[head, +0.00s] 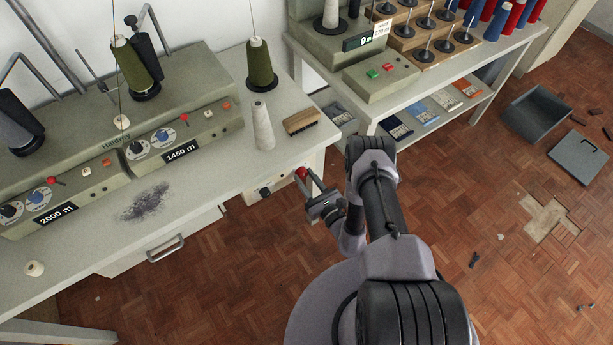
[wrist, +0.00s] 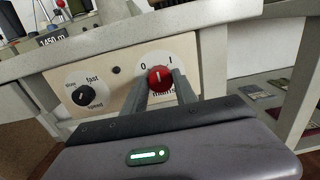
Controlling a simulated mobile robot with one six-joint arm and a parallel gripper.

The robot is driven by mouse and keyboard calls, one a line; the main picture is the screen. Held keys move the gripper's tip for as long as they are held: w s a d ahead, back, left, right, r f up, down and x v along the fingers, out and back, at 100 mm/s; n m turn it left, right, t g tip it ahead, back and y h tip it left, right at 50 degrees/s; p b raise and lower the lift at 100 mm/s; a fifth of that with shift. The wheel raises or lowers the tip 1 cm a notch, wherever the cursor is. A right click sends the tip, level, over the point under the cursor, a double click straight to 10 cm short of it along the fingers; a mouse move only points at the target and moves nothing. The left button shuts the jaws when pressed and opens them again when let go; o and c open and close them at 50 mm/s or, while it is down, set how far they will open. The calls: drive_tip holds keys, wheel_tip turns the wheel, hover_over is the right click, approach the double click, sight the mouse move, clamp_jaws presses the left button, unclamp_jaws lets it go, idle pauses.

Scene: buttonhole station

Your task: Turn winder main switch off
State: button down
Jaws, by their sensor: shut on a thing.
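The winder main switch is a round red knob (wrist: 160,79) on a cream panel (wrist: 115,75) under the table edge, with "0" at its upper left and "I" at its upper right. The white line on the knob looks nearly upright, so I cannot tell which mark it is set to. My gripper (wrist: 161,84) is shut on the knob, one finger on each side. The lettering below the knob is partly hidden by the fingers. In the head view the red knob (head: 301,173) shows at my gripper (head: 309,183), by the right end of the winder table.
A black speed knob (wrist: 84,95) sits left on the same panel. Above, the winder table (head: 215,183) carries cones, a brush (head: 300,121) and grey lint (head: 147,202). A second table (head: 415,95) stands right.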

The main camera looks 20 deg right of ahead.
drive_tip(key=n+p, duration=0.1)
drive_tip(key=n, duration=0.1)
drive_tip(key=n+p, duration=0.1)
drive_tip(key=n, duration=0.1)
drive_tip(key=shift+w+r+n, duration=0.1)
drive_tip(key=shift+r+n, duration=0.1)
drive_tip(key=shift+n, duration=0.2)
drive_tip(key=n+p, duration=0.2)
drive_tip(key=n, duration=0.2)
drive_tip(key=shift+f+n, duration=0.1)
drive_tip(key=shift+n, duration=0.2)
drive_tip(key=c, duration=1)
unclamp_jaws()
drive_tip(key=shift+o, duration=0.2)
drive_tip(key=shift+f, duration=0.1)
